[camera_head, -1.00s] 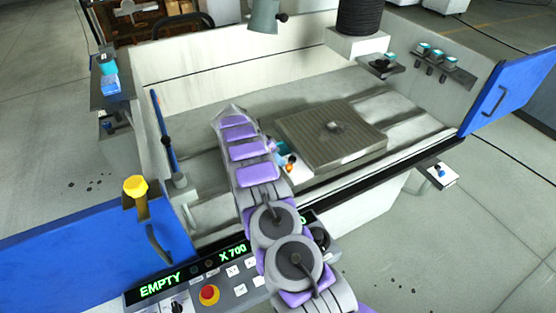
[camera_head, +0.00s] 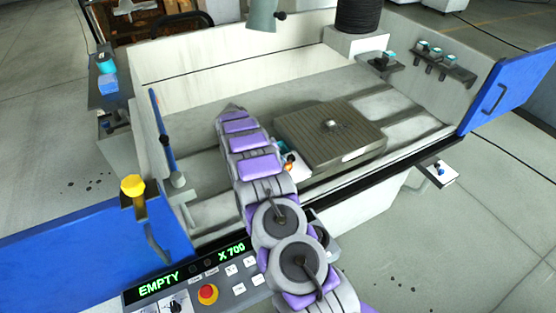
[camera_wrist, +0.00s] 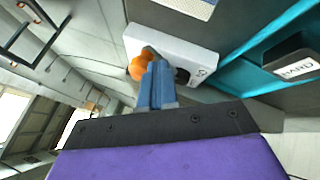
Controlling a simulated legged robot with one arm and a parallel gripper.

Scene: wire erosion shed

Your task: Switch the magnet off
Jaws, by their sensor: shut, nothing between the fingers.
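An orange knob (camera_wrist: 138,68) sits on a pale switch box (camera_wrist: 175,52), upper centre in the wrist view. I take it for the magnet's control. In the head view the knob (camera_head: 290,162) shows small at the near left corner of the grey ribbed plate (camera_head: 345,145). My gripper (camera_wrist: 152,58) is shut, its blue fingers pointing at the box, with the tips right beside the knob. They overlap its right edge in the picture; I cannot tell if they touch. My purple and grey arm hides the gripper in the head view.
A small grey part (camera_head: 331,125) lies on the plate. The control panel (camera_head: 225,277) reads "EMPTY" and "X 700". Blue doors (camera_head: 515,90) flank the machine; its bed is clear right of the plate.

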